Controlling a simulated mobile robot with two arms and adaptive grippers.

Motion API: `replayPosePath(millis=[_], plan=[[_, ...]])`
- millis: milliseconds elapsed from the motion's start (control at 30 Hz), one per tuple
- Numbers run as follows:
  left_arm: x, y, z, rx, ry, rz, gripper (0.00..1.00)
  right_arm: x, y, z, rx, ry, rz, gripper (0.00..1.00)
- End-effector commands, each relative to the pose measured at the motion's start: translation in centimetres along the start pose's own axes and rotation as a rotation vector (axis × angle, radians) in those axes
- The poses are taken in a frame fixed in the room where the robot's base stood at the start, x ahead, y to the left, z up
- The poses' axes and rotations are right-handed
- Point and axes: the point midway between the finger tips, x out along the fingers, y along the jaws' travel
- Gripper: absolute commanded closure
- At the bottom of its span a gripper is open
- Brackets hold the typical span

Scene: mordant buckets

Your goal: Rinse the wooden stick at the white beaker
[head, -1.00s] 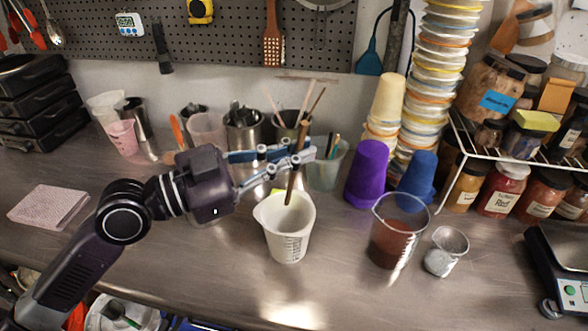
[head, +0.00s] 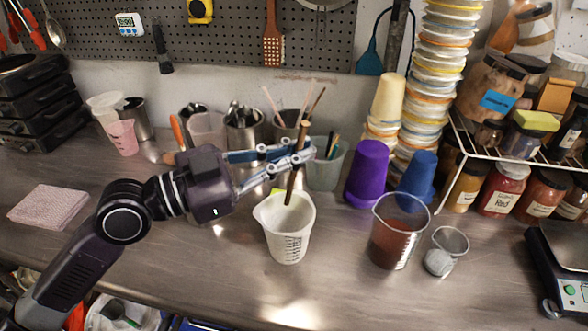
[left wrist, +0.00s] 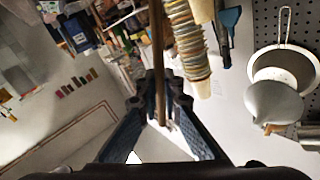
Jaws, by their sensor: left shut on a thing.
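The white beaker (head: 288,235) stands upright on the steel counter in the head view, with measuring marks on its front. My left gripper (head: 297,155) is shut on the wooden stick (head: 293,180) above the beaker. The stick is nearly upright and slightly tilted, and its lower end is at the beaker's mouth. I cannot tell how deep the tip is. In the left wrist view the stick (left wrist: 158,50) runs up between the fingers. My right gripper is not in view.
Purple cups (head: 367,175) and blue cups (head: 418,175) are behind. Tool containers (head: 244,130) line the back.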

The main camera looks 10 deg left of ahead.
Motion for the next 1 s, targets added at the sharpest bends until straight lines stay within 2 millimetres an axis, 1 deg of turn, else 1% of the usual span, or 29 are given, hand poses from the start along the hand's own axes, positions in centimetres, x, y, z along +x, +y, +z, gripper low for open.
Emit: replayPosePath(millis=[267,367,467,600,733,867,1000], plan=[[0.0,0.0,0.0,0.0,0.0,0.0,1.0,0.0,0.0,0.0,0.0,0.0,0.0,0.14],[0.0,-0.2,-0.3,-0.009,-0.001,0.0,1.0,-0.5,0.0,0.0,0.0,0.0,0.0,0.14],[0.0,-0.9,-1.0,-0.046,-0.002,0.002,1.0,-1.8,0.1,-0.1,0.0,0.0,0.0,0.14],[0.0,-2.3,-2.2,-0.135,-0.006,0.002,1.0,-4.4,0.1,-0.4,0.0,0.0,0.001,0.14],[-0.1,-3.5,-2.9,-0.217,-0.007,-0.003,1.0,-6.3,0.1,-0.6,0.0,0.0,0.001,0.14],[-0.2,-4.3,-3.1,-0.274,-0.008,-0.01,1.0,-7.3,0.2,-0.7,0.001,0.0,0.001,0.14],[-0.3,-4.5,-2.8,-0.298,-0.007,-0.012,1.0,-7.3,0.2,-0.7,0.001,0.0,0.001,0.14]])
